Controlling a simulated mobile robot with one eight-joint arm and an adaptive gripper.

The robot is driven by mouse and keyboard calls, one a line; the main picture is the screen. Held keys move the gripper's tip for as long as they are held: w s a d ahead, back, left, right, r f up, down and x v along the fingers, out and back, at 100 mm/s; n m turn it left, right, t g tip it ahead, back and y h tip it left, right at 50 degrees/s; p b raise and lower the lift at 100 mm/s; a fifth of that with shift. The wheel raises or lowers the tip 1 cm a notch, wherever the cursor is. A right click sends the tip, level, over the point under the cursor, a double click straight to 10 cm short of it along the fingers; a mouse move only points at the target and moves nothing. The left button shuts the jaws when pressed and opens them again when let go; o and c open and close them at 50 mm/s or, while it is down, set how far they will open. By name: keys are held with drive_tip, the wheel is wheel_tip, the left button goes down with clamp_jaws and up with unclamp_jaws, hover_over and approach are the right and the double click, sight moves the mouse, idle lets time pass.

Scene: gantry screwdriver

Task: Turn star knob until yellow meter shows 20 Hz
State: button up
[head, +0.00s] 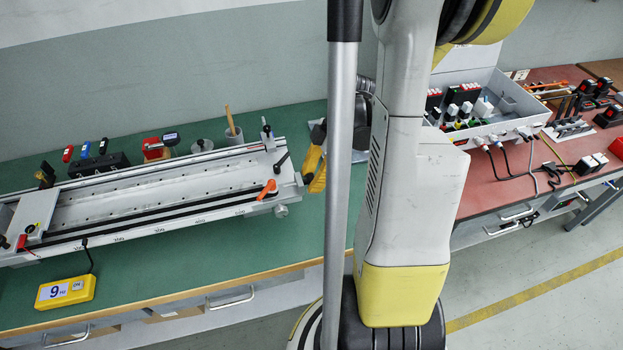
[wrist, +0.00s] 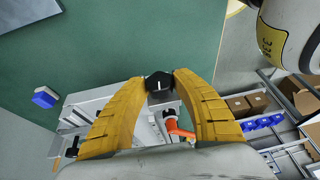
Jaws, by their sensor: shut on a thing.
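The yellow meter (head: 66,292) lies at the front left of the green table in the head view, and its display reads 9 Hz. A cable runs from it to the long rail unit (head: 150,205). The black star knob (wrist: 158,88), with a white mark on its face, shows in the wrist view between my fingertips. My gripper (wrist: 160,80), with yellow fingers, is shut on it from both sides. In the head view my gripper (head: 314,170) is at the right end of the rail unit, and I cannot make out the knob there.
An orange lever (head: 267,189) sits on the rail unit close to my gripper; it also shows in the wrist view (wrist: 178,128). A red table (head: 490,190) with a white case (head: 515,97) is at right.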

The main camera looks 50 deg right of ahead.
sight(311, 175)
drive_tip(key=shift+m+g+y+b, duration=0.4)
drive_tip(key=shift+g+y, duration=0.5)
drive_tip(key=shift+g, duration=0.4)
drive_tip(key=o, duration=1.2)
drive_tip(key=shift+c, duration=0.2)
drive_tip(key=shift+r, duration=0.1)
wheel_tip(311, 175, up, 10)
drive_tip(key=shift+f, duration=0.1)
